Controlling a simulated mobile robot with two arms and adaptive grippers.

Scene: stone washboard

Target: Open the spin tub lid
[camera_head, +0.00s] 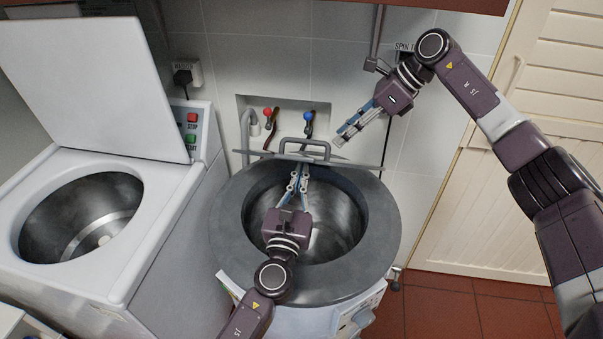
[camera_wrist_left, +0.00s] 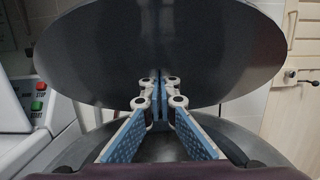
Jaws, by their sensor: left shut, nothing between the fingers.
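The spin tub (camera_head: 385,235) has a grey rim, and its metal drum is in plain sight. Its round dark lid stands raised at the back of the rim; in the head view it shows nearly edge-on (camera_head: 350,161), with its bar handle (camera_head: 305,143) behind. In the left wrist view the lid's underside (camera_wrist_left: 90,55) fills the upper middle. My left gripper (camera_head: 299,168) is shut and empty, over the drum in front of the lid; whether its tips touch the lid I cannot tell. My right gripper (camera_head: 342,136) looks open and empty, behind the lid and to its right.
A white washer (camera_head: 150,180) with its square lid (camera_head: 85,80) up stands close on the left. A wall recess with red (camera_head: 267,112) and blue (camera_head: 309,116) taps lies behind the tub. A cream louvred door (camera_head: 450,220) is on the right. Red floor tiles (camera_head: 440,310) show clear.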

